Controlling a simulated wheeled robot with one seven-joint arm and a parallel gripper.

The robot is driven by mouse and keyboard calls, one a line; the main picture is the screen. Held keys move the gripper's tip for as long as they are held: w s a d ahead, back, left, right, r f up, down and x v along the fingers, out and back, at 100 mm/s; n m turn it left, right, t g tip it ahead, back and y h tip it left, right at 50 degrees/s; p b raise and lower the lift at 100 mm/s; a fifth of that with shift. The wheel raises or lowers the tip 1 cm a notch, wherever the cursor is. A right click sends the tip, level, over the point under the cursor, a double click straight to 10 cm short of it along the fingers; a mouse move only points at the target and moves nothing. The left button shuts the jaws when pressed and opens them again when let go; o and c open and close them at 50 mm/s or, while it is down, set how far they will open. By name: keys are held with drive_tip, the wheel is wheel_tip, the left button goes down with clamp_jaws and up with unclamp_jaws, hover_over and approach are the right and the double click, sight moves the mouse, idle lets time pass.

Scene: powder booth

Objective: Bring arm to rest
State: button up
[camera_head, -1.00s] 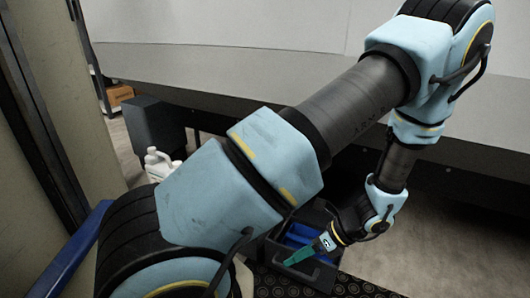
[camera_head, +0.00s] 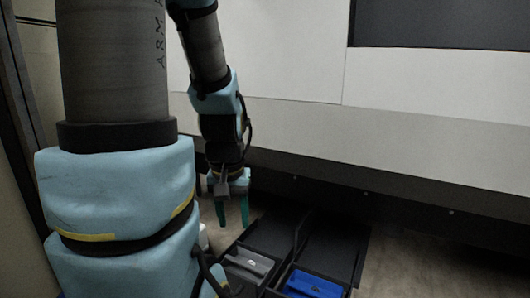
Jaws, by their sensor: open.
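My gripper (camera_head: 232,212) hangs from my blue and black arm left of the middle of the head view. Its two green fingers point down and stand apart, with nothing seen between them. It appears above and a little behind the left part of a black divided tray (camera_head: 300,237). A blue block-shaped item (camera_head: 314,284) lies in the tray's front right compartment. A grey item of similar shape (camera_head: 248,262) lies in the front left one.
A pale wall panel (camera_head: 430,125) with a dark lower band (camera_head: 400,199) runs behind the tray. Bare floor (camera_head: 450,265) shows to the right. A beige post (camera_head: 18,220) stands at the left edge. A small white thing shows partly behind my arm.

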wheel_tip(320, 180, up, 37)
drive_tip(key=p, duration=3.5)
drive_tip(key=shift+d+p, duration=0.15)
drive_tip(key=shift+p, duration=0.25)
drive_tip(key=shift+o, duration=0.2)
drive_tip(key=shift+w, duration=0.1)
